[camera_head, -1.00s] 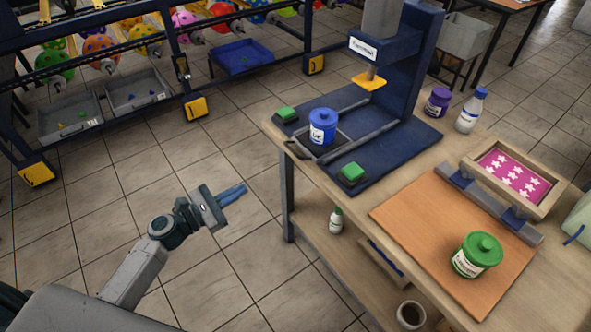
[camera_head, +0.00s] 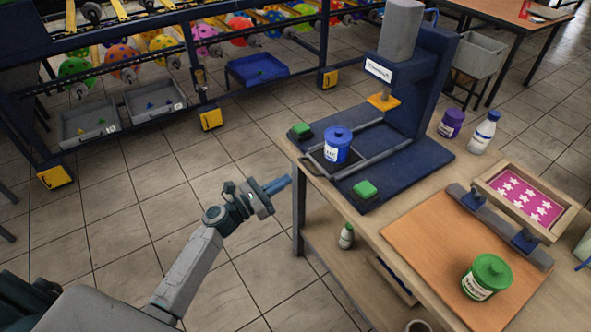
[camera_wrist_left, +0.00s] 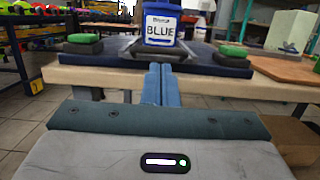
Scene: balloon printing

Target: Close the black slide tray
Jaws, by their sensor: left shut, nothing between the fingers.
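The black slide tray (camera_head: 318,165) sticks out toward the front edge of the blue press (camera_head: 381,183) on the wooden bench. A blue lidded jar (camera_head: 337,147) stands on it, and its label reads BLUE in the left wrist view (camera_wrist_left: 160,27). My left gripper (camera_head: 282,183) is shut and empty. It is in front of the bench edge, apart from the tray, and its blue fingers (camera_wrist_left: 160,84) point toward the jar and tray in the wrist view. My right gripper is not seen.
Green buttons (camera_head: 366,189) sit on the press base beside the tray. A green jar (camera_head: 486,277) stands on an orange mat (camera_head: 437,238), near a framed star screen (camera_head: 527,194). A purple jar (camera_head: 451,123) and a white bottle (camera_head: 484,132) stand behind.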

